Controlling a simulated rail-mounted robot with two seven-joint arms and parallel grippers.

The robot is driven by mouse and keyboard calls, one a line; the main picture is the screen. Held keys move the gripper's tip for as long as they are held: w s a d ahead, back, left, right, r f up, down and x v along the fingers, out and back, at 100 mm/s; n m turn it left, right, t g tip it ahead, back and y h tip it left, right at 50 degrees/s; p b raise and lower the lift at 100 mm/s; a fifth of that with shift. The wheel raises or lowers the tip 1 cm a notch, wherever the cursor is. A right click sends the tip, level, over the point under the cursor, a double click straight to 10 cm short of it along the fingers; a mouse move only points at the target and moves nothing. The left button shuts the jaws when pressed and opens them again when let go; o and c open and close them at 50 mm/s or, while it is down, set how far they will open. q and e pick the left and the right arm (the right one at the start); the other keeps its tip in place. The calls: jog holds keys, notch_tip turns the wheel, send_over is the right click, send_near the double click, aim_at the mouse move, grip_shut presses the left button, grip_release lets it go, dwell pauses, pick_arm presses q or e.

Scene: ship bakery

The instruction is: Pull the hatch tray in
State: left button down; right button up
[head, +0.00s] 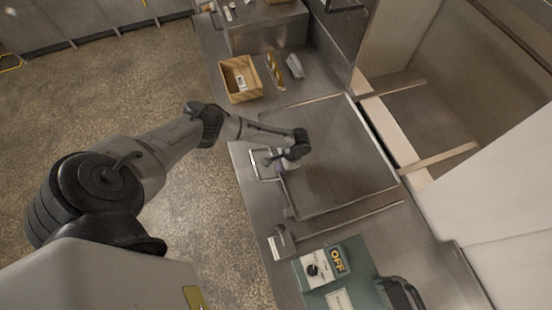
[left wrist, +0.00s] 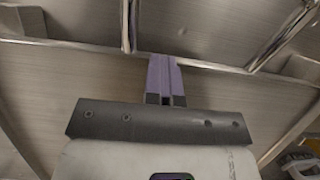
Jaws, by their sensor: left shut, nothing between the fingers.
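The hatch tray (head: 345,150) is a wide, flat metal tray with a thin raised rim. It lies on the steel counter in front of the hatch opening. A wire loop handle (head: 254,162) stands out from its left edge. My left gripper (head: 282,166) is over that edge, beside the handle, partly hidden by my own wrist. In the left wrist view its purple fingers (left wrist: 166,82) are shut together with nothing between them. Their tips overlap a metal rim bar (left wrist: 210,66); I cannot tell if they touch it. My right gripper is out of view.
A cardboard box (head: 240,79) stands on the counter beyond the tray. A green control box (head: 338,272) with a knob and an OFF label stands at the near end. The hatch opening (head: 415,115) is to the right, with rails running into it.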

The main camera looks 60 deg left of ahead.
pick_arm(q)
jog(key=shift+s+f, duration=0.15)
jog(key=shift+s, duration=0.1)
jog(key=shift+w+f+b, duration=0.1)
jog(key=shift+w+b, duration=0.2)
jog(key=shift+w, duration=0.15)
jog(key=w, duration=0.1)
jog(key=w+b, duration=0.1)
jog(key=shift+w+d+f, duration=0.1)
jog(key=shift+w+d, duration=0.2)
jog(key=shift+w, duration=0.1)
jog(key=b+v, duration=0.1)
jog(key=v, duration=1)
jog(key=shift+w+d+f, duration=0.1)
